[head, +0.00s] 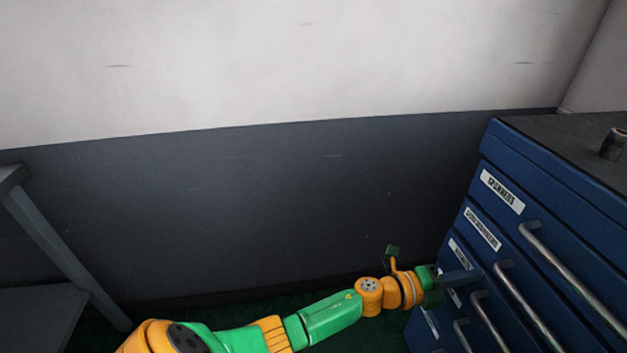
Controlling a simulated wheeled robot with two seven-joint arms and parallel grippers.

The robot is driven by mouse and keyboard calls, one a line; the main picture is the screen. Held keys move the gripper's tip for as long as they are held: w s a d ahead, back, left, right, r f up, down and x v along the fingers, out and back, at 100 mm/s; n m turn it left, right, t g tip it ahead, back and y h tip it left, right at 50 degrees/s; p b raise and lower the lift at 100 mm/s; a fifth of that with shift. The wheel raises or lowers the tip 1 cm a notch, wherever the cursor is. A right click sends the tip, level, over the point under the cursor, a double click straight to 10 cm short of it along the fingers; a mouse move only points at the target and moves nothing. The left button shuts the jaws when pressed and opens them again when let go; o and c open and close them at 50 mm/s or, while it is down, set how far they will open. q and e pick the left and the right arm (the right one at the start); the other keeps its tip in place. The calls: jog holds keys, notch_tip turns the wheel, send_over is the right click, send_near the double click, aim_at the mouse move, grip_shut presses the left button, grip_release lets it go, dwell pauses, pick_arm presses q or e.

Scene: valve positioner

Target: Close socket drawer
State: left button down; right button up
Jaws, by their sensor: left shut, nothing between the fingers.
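A blue drawer cabinet (487,158) stands at the right with several labelled drawers and long metal handles. The top label (502,190) seems to read "spanners", and the one below (482,228) is hard to read. Lower labels are small and partly hidden by my gripper, so I cannot tell which drawer is the socket drawer. My left gripper (462,281) is shut and empty at the front of the lower drawers, left of their handles. I cannot tell whether it touches a drawer front. My right gripper is not in view.
A dark cylindrical object (614,144) stands on the cabinet top. A grey bench or shelf frame (62,245) is at the left. A grey and white wall (270,200) closes off the back. The green floor between bench and cabinet looks clear.

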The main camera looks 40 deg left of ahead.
pick_arm(q)
jog(key=shift+w+d+r, duration=0.2)
jog(key=shift+w, duration=0.1)
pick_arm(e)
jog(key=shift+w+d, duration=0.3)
pick_arm(q)
jog(key=shift+r, duration=0.25)
